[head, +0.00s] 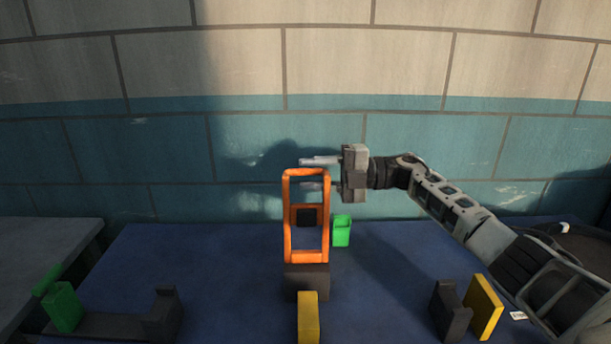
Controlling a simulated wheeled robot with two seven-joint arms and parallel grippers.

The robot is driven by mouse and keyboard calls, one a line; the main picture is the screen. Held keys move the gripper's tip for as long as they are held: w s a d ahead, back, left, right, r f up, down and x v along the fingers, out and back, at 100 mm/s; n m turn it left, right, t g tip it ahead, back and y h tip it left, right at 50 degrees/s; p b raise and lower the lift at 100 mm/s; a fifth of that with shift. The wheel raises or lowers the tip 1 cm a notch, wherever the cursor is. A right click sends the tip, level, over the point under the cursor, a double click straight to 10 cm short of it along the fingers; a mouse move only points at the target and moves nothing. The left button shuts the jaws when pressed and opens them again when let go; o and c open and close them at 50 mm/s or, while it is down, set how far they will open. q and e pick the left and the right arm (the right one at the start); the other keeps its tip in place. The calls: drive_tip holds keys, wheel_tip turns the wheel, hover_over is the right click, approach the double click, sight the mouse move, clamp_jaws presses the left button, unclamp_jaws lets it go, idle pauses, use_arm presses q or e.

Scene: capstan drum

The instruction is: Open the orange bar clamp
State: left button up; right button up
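The orange bar clamp (287,221) is an upright orange frame at the middle of the table, on a dark block (306,284). My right gripper (316,172) reaches in from the right at the frame's top. Its fingers are spread, one above the top bar and one below it. I see a gap between the fingers and the bar. The lower finger is partly hidden by the frame. My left gripper is not in view.
A green piece (341,232) stands just right of the frame. A yellow block (308,318) is in front. A dark bracket (110,326) with green parts (65,306) is at left; another dark piece (450,311) and yellow plate (485,307) are at right. Blue tabletop (220,260) between is clear.

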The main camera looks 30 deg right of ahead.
drive_tip(key=b+v, duration=0.3)
drive_tip(key=v, duration=1.1)
